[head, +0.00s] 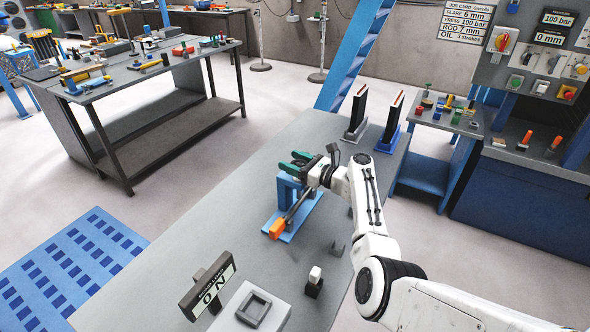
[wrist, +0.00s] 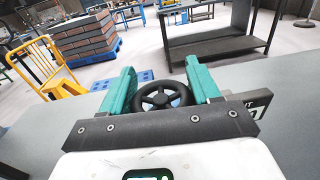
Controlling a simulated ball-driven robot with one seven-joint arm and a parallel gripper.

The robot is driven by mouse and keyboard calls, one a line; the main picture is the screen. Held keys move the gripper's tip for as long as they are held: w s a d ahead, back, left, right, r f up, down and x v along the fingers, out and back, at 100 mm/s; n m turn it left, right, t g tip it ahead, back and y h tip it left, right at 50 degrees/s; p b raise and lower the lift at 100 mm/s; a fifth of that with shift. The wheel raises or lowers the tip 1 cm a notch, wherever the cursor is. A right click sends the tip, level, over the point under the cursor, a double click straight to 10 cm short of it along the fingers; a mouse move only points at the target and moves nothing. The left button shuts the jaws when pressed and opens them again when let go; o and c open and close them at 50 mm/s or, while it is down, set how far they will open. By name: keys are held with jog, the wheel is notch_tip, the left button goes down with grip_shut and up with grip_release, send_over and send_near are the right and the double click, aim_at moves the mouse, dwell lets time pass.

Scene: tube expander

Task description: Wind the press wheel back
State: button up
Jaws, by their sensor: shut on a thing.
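The press wheel (wrist: 163,96) is a black spoked handwheel, seen between my two teal fingers in the wrist view. My gripper (wrist: 160,80) is shut on it, with one finger at each side of the rim. In the head view my gripper (head: 300,160) is at the top of a small blue press (head: 290,192) on the grey bench. The wheel is hard to make out there behind the gripper and wrist. A lever with an orange end (head: 277,228) slants down from the press to the front left.
On the bench stand a black-framed sign (head: 208,290), a grey box with a square opening (head: 264,306), a small white-topped block (head: 314,280) and two dark upright plates (head: 356,112) in holders. A control panel (head: 545,50) is at the right. The bench left of the press is clear.

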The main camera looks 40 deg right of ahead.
jog(key=n+y+b, duration=0.1)
jog(key=b, duration=0.1)
jog(key=n+g+y+b, duration=0.1)
jog(key=y+b, duration=0.1)
jog(key=n+g+y+b, duration=0.1)
jog(key=shift+s+a+f+y+b, duration=0.1)
jog(key=shift+a+f+y+b, duration=0.1)
jog(key=shift+f+y+b, duration=0.15)
jog(key=n+g+y+b, duration=0.2)
jog(key=b, duration=0.3)
jog(key=shift+a, duration=0.15)
jog(key=n+g+y+b, duration=0.1)
jog(key=b, duration=0.3)
jog(key=shift+s+a+y, duration=0.1)
jog(key=shift+s+y, duration=0.05)
jog(key=shift+y, duration=0.2)
jog(key=shift+r+n+g+b, duration=0.1)
jog(key=shift+n+g+b, duration=0.2)
jog(key=shift+b, duration=0.25)
jog(key=shift+s+a+r+n+g+y+b, duration=0.1)
jog(key=shift+r+n+g+y+b, duration=0.35)
jog(key=shift+b, duration=1.1)
jog(key=shift+f, duration=0.15)
jog(key=o, duration=1)
jog(key=shift+c, duration=0.2)
